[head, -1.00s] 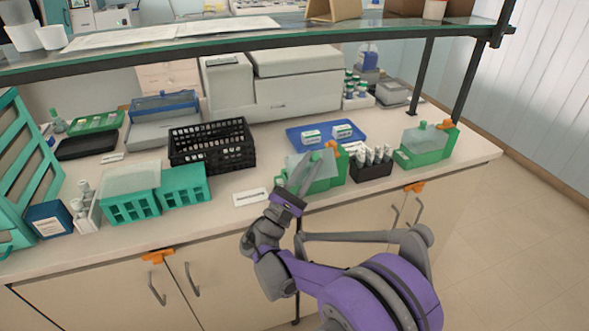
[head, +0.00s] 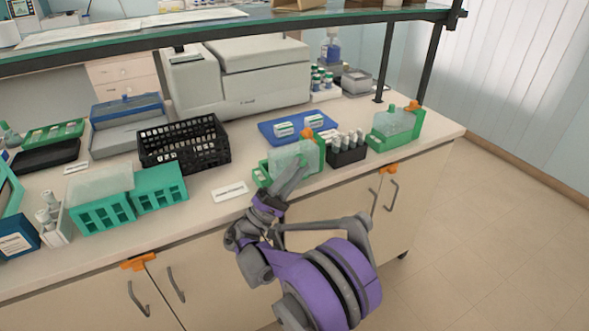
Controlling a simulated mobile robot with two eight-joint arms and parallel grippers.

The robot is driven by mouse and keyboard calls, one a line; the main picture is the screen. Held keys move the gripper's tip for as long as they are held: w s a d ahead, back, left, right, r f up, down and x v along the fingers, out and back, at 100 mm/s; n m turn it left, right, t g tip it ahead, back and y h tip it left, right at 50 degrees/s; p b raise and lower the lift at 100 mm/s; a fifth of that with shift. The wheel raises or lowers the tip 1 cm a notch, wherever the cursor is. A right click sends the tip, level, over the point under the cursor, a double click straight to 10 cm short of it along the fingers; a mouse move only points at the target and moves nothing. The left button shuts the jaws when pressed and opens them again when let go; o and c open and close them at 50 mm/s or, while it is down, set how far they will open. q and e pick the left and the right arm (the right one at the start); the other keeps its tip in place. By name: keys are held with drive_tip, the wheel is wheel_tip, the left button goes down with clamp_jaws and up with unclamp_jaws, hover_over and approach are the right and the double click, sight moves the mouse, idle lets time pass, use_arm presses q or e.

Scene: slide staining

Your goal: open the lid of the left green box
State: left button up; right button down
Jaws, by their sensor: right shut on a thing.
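The left green box (head: 261,175) stands near the front edge of the bench, with an orange part (head: 307,133) at its back right. Its translucent lid (head: 291,154) looks tipped up on its edge, though my gripper covers part of it. My right gripper (head: 293,176) reaches in from the front and is shut at the lid. The lid's green knob is hidden, apparently between the fingers. My left gripper is out of view.
A dark rack of bottles (head: 346,155) stands between the two green boxes. A blue tray (head: 268,130) with small boxes lies behind. A black basket (head: 183,146) and teal racks (head: 160,188) are to the left. A glass shelf (head: 250,22) crosses above.

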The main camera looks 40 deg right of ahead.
drive_tip(key=shift+g, duration=0.3)
drive_tip(key=c, duration=0.7)
unclamp_jaws()
drive_tip(key=v, duration=1)
drive_tip(key=shift+a+f+b, duration=0.25)
drive_tip(key=shift+a+b, duration=0.05)
